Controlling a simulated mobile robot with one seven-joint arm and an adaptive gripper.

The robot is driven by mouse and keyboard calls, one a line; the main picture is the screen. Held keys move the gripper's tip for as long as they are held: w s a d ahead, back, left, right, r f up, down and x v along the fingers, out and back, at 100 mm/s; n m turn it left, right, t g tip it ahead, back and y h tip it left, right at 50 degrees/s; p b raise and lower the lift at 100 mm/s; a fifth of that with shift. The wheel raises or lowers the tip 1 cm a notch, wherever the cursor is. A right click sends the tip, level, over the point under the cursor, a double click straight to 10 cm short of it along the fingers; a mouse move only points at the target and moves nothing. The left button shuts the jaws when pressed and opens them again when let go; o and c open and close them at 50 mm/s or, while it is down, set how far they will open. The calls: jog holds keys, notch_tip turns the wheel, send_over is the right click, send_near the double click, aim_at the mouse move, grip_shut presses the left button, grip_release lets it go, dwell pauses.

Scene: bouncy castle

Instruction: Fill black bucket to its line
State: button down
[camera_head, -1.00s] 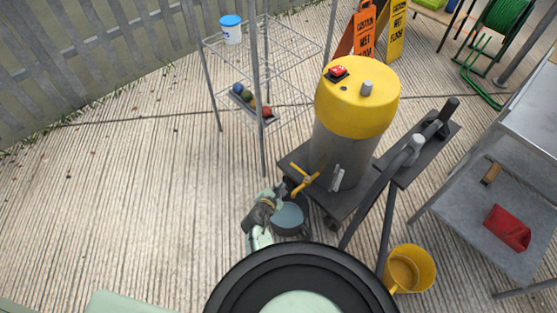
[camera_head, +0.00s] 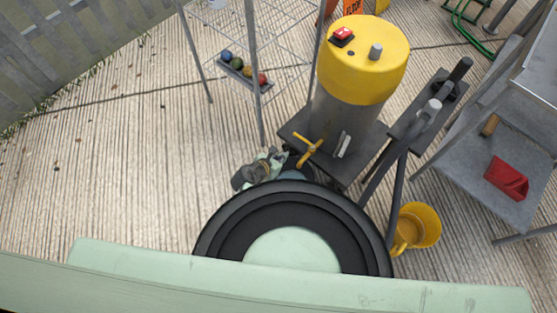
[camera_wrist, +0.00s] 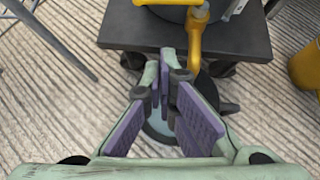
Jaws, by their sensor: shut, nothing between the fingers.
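The black bucket (camera_head: 295,176) stands on the ground at the cart's front edge, mostly hidden by my body and gripper. In the wrist view the dark bucket (camera_wrist: 212,95) shows behind my fingers, with a bluish-grey surface inside; its line and level cannot be made out. The yellow tap (camera_head: 308,150) sticks out from the base of the tank (camera_head: 340,115), which is grey with a yellow top. The tap also shows in the wrist view (camera_wrist: 196,40), just beyond my fingertips. My gripper (camera_wrist: 166,75) is shut and empty, above the bucket; it also shows in the head view (camera_head: 278,162).
A dark wheeled cart (camera_head: 350,175) carries the tank, its handle at the right. A yellow bucket (camera_head: 418,222) stands right of it. A metal table (camera_head: 510,210) holds a red item (camera_head: 507,178). A wire rack (camera_head: 245,75) with coloured balls stands behind. The left ground is clear.

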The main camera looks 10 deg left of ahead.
aim_at(304, 140)
jog(key=w+d+f+b, duration=0.2)
jog(key=w+d+b, duration=0.2)
jog(key=w, duration=0.3)
jog(key=shift+f+b, duration=0.25)
jog(key=shift+b, duration=0.15)
